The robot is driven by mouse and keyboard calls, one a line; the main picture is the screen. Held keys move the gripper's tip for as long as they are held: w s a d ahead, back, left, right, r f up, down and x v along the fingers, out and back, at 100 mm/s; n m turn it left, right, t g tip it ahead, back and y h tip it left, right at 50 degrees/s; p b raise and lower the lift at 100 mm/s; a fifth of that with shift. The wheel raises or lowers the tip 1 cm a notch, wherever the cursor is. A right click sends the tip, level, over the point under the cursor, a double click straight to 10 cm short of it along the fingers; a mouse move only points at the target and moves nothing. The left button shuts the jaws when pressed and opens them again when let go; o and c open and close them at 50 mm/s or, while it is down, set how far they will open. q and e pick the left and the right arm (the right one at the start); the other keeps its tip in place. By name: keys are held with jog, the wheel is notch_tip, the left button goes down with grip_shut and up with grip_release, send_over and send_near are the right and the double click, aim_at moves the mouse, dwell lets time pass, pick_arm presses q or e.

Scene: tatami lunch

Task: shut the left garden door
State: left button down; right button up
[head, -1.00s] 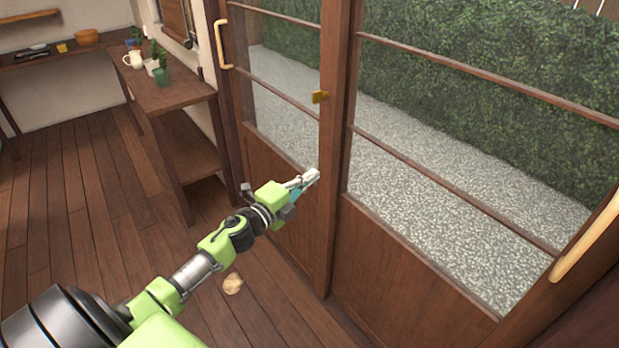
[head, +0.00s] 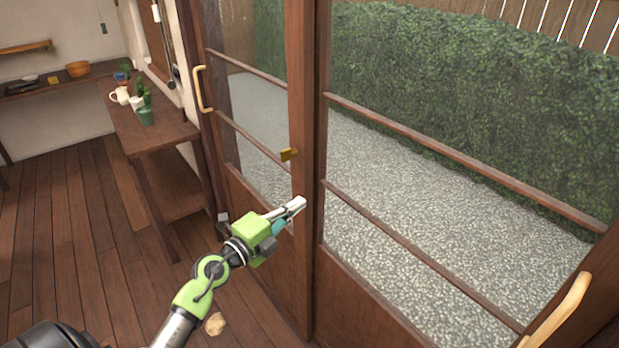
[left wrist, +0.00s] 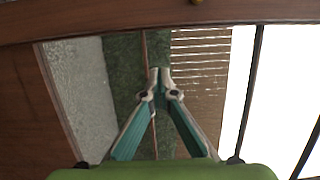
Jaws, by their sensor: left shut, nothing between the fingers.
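The left garden door (head: 255,206) is a wood-framed sliding panel with glass above and a solid wood base. In the left wrist view the shut fingers (left wrist: 159,75) point at glass below a wooden rail (left wrist: 160,20). My right gripper is out of view.
The right garden door (head: 375,310) has a pale handle (head: 556,312) at right. Gravel and a hedge (head: 470,120) lie beyond the glass. A wooden side table (head: 165,135) with potted plants and a white jug (head: 120,96) stands left. A small tan object (head: 215,323) lies near my arm.

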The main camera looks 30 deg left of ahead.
aim_at(307, 181)
pick_arm(q)
jog(key=w, duration=0.3)
jog(key=w+a+b, duration=0.1)
jog(key=w, duration=0.6)
jog(key=shift+a+f+b, duration=0.1)
jog(key=shift+a+b, duration=0.25)
jog(key=shift+a, duration=0.4)
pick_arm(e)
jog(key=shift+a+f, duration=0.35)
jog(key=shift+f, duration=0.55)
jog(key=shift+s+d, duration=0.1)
pick_arm(q)
jog(key=shift+w, duration=0.1)
